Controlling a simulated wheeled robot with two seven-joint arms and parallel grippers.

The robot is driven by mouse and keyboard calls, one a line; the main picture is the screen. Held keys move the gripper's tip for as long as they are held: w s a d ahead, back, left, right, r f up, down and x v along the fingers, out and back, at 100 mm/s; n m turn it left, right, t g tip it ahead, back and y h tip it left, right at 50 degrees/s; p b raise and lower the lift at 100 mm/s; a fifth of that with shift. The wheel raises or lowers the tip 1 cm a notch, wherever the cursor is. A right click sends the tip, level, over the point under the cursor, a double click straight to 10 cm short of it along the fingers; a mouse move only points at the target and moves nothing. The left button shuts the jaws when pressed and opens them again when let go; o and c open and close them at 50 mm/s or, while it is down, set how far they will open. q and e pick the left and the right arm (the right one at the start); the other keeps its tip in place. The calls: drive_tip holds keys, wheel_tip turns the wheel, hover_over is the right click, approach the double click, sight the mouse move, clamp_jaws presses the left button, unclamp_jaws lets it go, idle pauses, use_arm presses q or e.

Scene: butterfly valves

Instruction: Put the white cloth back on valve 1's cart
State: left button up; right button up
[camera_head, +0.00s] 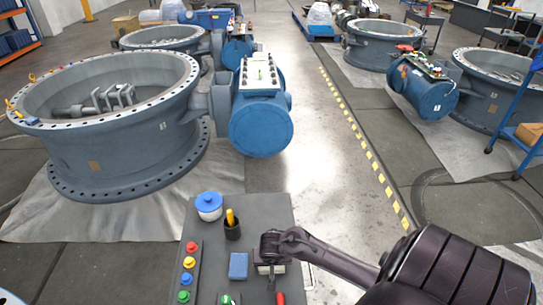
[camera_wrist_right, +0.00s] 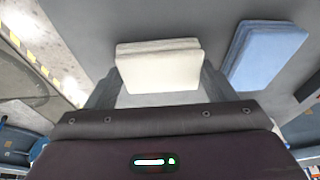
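The white cloth (camera_head: 262,270) is a small folded pad at the right side of the grey top of the cart (camera_head: 213,261) in the head view. My right gripper (camera_head: 271,272) comes in from the right and points down over it. In the right wrist view the white cloth (camera_wrist_right: 158,68) fills the space between the two fingers, with no clear gap at either side. Whether the cloth rests on the cart top or hangs just above it is hard to tell. My left gripper is out of view.
A folded blue cloth (camera_head: 238,266) lies just left of the white one. A red-handled tool (camera_head: 281,297), a dark cup (camera_head: 232,231), a white pot with a blue lid (camera_head: 209,205) and coloured buttons (camera_head: 188,262) are on the cart. A large valve (camera_head: 120,125) stands beyond.

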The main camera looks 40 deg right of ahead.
drive_tip(key=o, duration=0.4)
drive_tip(key=shift+r, duration=0.25)
drive_tip(key=p+v, duration=0.3)
drive_tip(key=v, duration=0.8)
drive_tip(key=shift+s+a+r, duration=0.1)
drive_tip(key=shift+r, duration=0.3)
